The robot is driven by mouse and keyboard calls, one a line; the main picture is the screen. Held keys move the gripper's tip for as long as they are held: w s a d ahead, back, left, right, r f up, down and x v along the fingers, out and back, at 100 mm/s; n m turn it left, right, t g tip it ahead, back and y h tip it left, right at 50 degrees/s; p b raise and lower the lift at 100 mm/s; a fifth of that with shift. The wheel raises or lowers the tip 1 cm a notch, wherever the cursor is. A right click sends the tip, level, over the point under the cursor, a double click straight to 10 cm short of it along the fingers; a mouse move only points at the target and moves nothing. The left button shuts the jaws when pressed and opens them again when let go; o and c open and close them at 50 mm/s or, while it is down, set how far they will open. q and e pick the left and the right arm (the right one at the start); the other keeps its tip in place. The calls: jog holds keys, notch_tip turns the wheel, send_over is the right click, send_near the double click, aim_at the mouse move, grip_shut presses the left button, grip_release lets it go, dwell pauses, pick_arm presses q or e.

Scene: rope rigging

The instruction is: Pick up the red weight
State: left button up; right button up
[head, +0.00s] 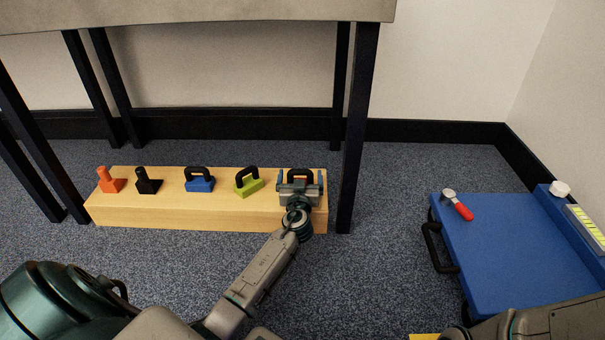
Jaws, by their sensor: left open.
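The red weight (301,179) sits at the right end of a long wooden block (190,218) on the floor. Its black handle and a little of its red body show; my gripper hides most of the rest. My left gripper (300,177) is open at the weight, with one finger to each side of the handle. I cannot tell whether the fingers touch it. My right gripper is outside the view.
A green weight (249,187), a blue weight (200,184), a black piece (148,184) and an orange piece (110,183) stand along the block. Table legs (357,130) rise close to its right end. A blue cart (520,250) carrying a red-handled tool (459,207) stands at right.

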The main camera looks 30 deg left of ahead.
pick_arm(q)
jog(key=shift+c, duration=1.4)
jog(key=c, duration=1.4)
jog(key=shift+r, duration=0.15)
jog(key=shift+c, duration=0.6)
jog(key=shift+r, duration=0.1)
